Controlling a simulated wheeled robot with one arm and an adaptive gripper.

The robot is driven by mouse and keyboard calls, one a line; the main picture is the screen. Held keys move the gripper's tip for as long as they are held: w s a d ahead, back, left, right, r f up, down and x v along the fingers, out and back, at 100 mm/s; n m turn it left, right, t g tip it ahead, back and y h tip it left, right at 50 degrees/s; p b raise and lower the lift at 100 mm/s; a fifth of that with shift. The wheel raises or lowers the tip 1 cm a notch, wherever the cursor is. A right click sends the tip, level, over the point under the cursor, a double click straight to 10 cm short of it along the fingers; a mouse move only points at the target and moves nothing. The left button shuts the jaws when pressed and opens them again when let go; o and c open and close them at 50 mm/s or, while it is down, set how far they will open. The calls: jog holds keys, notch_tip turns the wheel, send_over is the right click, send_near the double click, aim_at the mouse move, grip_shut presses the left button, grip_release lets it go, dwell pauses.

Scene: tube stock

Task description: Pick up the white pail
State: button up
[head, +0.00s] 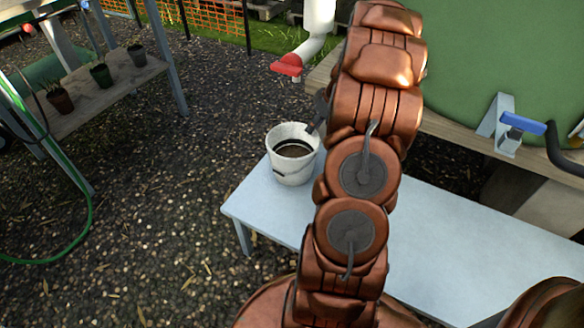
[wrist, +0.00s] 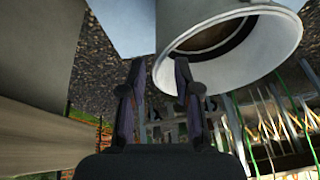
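The white pail (head: 292,154) stands upright near the far left corner of the pale table (head: 450,245). Dark brown material shows inside it. In the wrist view the pail (wrist: 228,22) fills the upper right, its open mouth facing the camera. My gripper (wrist: 158,78) is open, with two dark fingers apart and nothing between them.
A white pipe with a red end (head: 287,66) hangs above and behind the pail. A large green drum (head: 490,60) on a wooden stand (head: 455,130) is at the back right. Potted plants sit on a shelf (head: 105,90) at left. Gravel ground (head: 170,200) left of the table is open.

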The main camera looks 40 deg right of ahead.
aim_at(299, 146)
jog(key=b+x, duration=0.2)
jog(key=x, duration=0.5)
jog(key=shift+w+f, duration=0.1)
grip_shut()
dwell(0.7)
